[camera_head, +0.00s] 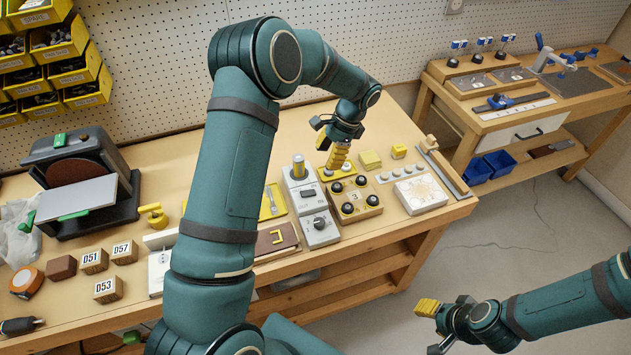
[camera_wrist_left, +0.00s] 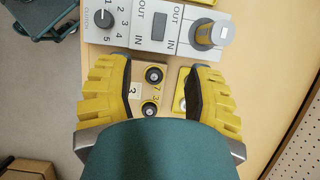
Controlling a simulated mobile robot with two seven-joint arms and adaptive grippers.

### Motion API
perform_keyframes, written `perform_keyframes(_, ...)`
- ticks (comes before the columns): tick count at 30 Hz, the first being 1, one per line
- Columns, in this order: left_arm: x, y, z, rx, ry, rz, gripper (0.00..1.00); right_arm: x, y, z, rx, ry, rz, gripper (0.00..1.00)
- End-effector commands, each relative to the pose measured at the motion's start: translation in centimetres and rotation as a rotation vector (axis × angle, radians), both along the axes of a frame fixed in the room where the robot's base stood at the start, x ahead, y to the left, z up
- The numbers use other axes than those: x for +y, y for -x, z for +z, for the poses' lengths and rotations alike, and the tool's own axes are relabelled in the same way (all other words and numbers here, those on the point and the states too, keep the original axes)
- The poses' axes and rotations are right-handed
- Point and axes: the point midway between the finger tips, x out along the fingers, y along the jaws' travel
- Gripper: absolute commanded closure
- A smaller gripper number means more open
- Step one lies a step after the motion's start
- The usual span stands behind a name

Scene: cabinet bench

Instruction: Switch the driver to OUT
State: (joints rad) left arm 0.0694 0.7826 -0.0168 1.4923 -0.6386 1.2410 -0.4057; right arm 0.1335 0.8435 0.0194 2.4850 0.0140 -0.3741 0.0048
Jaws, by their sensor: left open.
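The driver is a grey control unit (camera_head: 318,232) with a dial, a dark rocker switch (camera_head: 307,193) and an upright yellow-and-grey cylinder (camera_head: 298,167). In the left wrist view the rocker switch (camera_wrist_left: 160,27) has OUT and IN lettering near it. The cylinder (camera_wrist_left: 210,33) and the numbered dial (camera_wrist_left: 105,18) flank it. I cannot tell which way the rocker is tipped. My left gripper (camera_head: 338,157) is open and empty, over the wooden knob block, to the right of the driver; its fingers frame the block in the wrist view (camera_wrist_left: 158,85). My right gripper (camera_head: 428,307) hangs off the bench, lower right.
The wooden block (camera_head: 372,210) with several black knobs stands right of the driver. A white patterned panel (camera_head: 420,194) lies further right. A grinder (camera_head: 85,180), numbered wooden blocks and a brown tray (camera_head: 277,238) sit to the left. Pegboard stands behind.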

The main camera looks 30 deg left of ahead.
Motion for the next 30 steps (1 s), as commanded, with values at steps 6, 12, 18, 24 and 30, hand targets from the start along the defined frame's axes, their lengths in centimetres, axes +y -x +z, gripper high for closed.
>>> perform_keyframes(6,0.9,1.1,-3.3,0.006,0.001,0.001,0.47,0.0,0.0,-0.3,0.000,0.001,0.000,0.53)
perform_keyframes(12,1.8,2.3,-7.0,0.004,0.002,0.002,0.47,0.0,0.0,-0.5,0.000,0.001,0.000,0.53)
perform_keyframes(18,2.7,3.3,-10.2,0.003,0.002,0.002,0.47,0.0,0.0,-0.6,0.000,0.001,0.000,0.53)
perform_keyframes(24,3.1,3.8,-11.9,0.001,0.001,0.001,0.47,0.0,0.0,-0.7,0.000,0.002,0.000,0.53)
perform_keyframes(30,3.3,3.9,-12.3,0.000,0.002,0.001,0.47,0.0,0.0,-0.7,0.000,0.002,0.000,0.53)
